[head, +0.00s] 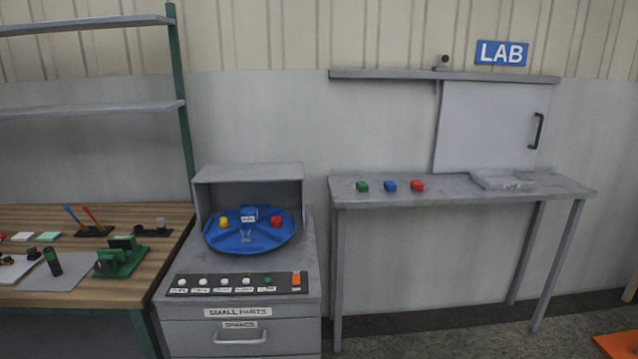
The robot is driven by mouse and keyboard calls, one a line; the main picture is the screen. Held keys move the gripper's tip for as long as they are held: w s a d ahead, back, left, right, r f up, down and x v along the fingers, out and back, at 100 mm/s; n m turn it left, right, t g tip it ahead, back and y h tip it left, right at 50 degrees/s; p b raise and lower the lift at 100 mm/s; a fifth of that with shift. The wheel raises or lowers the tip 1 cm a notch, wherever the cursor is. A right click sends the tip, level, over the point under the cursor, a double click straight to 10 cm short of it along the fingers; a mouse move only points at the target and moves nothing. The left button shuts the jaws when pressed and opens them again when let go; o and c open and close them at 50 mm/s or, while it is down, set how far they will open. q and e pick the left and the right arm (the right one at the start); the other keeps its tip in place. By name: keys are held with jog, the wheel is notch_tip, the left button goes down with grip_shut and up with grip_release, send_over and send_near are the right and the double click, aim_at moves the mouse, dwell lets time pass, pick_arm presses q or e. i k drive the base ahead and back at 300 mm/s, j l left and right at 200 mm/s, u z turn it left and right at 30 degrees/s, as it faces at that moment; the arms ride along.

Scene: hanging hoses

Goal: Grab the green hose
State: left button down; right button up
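I see no hose, green or otherwise, in the head view.
A small-parts cabinet (190,318) with a blue round tray (214,240) stands in the middle. The wooden workbench (160,216) is left. An orange surface (620,344) shows at lower right.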

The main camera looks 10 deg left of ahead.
aim_at(50, 254)
jog(key=u, duration=1.85)
jog(key=z, duration=0.45)
jog(key=i+j, duration=0.05)
